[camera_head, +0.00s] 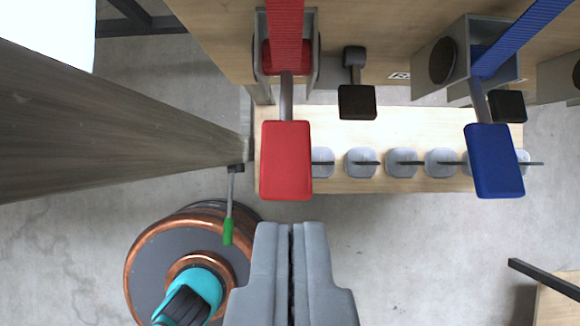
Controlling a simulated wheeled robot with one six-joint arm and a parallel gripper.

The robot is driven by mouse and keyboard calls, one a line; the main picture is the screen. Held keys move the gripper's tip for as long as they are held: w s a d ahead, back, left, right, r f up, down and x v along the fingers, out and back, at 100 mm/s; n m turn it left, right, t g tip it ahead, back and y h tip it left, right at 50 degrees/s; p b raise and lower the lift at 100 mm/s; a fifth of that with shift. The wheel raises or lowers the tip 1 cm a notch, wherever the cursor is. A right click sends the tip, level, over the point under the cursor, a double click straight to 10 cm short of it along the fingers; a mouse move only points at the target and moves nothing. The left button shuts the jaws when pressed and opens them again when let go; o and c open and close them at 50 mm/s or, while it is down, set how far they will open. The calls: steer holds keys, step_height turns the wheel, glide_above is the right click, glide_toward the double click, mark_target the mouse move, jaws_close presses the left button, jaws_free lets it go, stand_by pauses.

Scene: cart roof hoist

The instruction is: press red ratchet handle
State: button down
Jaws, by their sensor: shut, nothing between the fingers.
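The red ratchet handle (286,160) is a red block on a short grey bar, hanging from a red strap housing (285,45) on the wooden structure. I cannot tell the depth of that gap.
A blue handle (494,160) hangs to the right, and a black pedal-like block (357,102) lies between. A wooden shelf (340,185) carries several grey blocks. A wooden beam (120,125) and a green-tipped lever (228,230) are left, above a copper-rimmed drum (150,255).

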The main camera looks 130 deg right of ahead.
steer(key=shift+f, duration=0.1)
glide_above(292, 148)
step_height(292, 148, down, 9)
steer(key=shift+s+f, duration=0.1)
steer(key=f, duration=0.1)
steer(key=d+f, duration=0.1)
steer(key=shift+s+f, duration=0.35)
steer(key=shift+s+d+f, duration=0.1)
steer(key=shift+d+f, duration=0.05)
steer(key=shift+f, duration=0.25)
